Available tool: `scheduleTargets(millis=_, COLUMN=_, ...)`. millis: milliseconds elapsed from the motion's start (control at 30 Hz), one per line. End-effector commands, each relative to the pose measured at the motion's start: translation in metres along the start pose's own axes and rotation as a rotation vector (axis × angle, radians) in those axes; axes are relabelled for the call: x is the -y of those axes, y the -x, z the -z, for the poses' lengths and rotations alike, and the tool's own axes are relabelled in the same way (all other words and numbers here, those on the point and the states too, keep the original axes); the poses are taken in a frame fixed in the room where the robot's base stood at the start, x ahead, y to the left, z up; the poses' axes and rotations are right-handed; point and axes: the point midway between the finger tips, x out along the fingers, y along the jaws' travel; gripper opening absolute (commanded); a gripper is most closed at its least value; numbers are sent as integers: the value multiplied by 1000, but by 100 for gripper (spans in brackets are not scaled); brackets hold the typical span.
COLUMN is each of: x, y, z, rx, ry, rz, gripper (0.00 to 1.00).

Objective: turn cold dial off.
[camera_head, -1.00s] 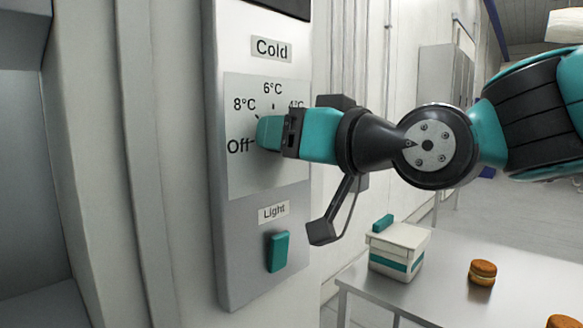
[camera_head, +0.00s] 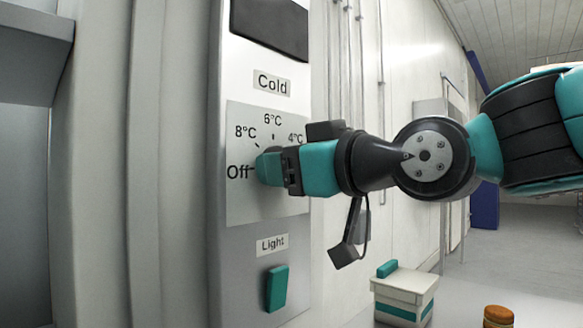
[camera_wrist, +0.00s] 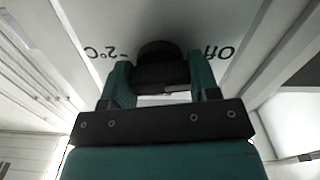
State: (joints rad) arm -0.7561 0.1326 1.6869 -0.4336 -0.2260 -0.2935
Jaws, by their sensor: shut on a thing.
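The cold dial (camera_wrist: 155,52) is a dark round knob on the pale scale plate of the wall panel (camera_head: 245,205), under the "Cold" label (camera_head: 271,84). My gripper (camera_head: 268,168) reaches it from the right, and its teal fingers hide the dial in the head view. In the wrist view my gripper (camera_wrist: 160,76) has one finger on each side of the knob and is shut on it. The scale marks Off, 8°C, 6°C and 4°C show around it. I cannot tell which mark the dial points to.
A teal light switch (camera_head: 277,288) sits below the dial under a "Light" label (camera_head: 272,244). A dark display (camera_head: 270,25) is above. A white box with a teal band (camera_head: 403,297) and a round brown item (camera_head: 497,316) stand at lower right.

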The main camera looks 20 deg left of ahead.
Motion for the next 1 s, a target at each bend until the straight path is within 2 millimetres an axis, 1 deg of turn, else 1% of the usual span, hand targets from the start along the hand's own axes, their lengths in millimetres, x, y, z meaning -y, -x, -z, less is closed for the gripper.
scheduleTargets(millis=33, x=1, y=0, z=4, rx=-8, ry=4, rz=3, gripper=32)
scheduleTargets(millis=200, x=1, y=0, z=4, rx=-8, ry=3, rz=3, gripper=32)
scheduleTargets(millis=233, x=2, y=0, z=4, rx=-8, ry=3, rz=3, gripper=62)
scheduleTargets(millis=267, x=2, y=0, z=3, rx=-8, ry=3, rz=4, gripper=69)
scheduleTargets(millis=300, x=1, y=0, z=3, rx=-7, ry=3, rz=3, gripper=78)
scheduleTargets(millis=333, x=1, y=0, z=3, rx=-6, ry=2, rz=3, gripper=81)
scheduleTargets(millis=767, x=-1, y=2, z=0, rx=-1, ry=0, rz=-1, gripper=81)
scheduleTargets(millis=867, x=-1, y=10, z=1, rx=-2, ry=1, rz=-2, gripper=81)
scheduleTargets(millis=967, x=-1, y=26, z=0, rx=-3, ry=1, rz=-4, gripper=81)
scheduleTargets(millis=1000, x=-1, y=35, z=-1, rx=-3, ry=1, rz=-4, gripper=81)
